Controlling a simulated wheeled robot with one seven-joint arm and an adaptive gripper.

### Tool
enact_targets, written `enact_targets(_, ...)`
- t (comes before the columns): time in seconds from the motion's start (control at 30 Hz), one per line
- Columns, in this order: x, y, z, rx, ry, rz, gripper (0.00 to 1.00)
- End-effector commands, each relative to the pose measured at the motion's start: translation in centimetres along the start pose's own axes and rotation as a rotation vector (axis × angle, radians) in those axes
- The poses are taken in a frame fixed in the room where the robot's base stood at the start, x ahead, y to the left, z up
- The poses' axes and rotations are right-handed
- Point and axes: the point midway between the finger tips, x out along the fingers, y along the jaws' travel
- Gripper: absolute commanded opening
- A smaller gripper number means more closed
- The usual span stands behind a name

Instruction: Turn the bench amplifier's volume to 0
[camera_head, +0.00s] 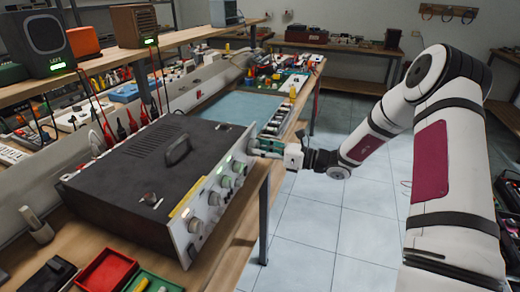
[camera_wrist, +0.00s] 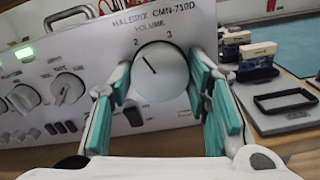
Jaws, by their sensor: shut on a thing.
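The bench amplifier (camera_head: 115,185) is a dark box with a pale front panel (camera_head: 212,202), standing on the wooden bench. In the wrist view its panel reads "VOLUME" above a large white round knob (camera_wrist: 161,72). The knob's dark pointer line tilts up and left, towards the printed 2; a 3 is printed at upper right. The other scale marks are hidden. My gripper (camera_wrist: 161,80) has its teal-padded fingers on either side of the volume knob, shut on it. In the head view my gripper (camera_head: 268,147) is at the panel's far end and covers this knob.
Smaller knobs (camera_wrist: 66,89) and a row of dark switches sit left of the volume knob. A blue mat (camera_head: 240,108) and small boxes (camera_wrist: 257,58) lie beyond the amplifier. Red and green trays (camera_head: 106,271) are at the near end. The tiled floor (camera_head: 320,215) beside the bench is clear.

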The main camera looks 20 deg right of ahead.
Motion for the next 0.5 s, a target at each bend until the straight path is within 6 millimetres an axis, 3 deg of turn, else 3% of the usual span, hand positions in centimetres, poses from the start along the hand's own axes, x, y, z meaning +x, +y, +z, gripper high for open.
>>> enact_targets(0.5,-0.05,0.02,-0.04,-0.386,0.001,-0.001,0.16)
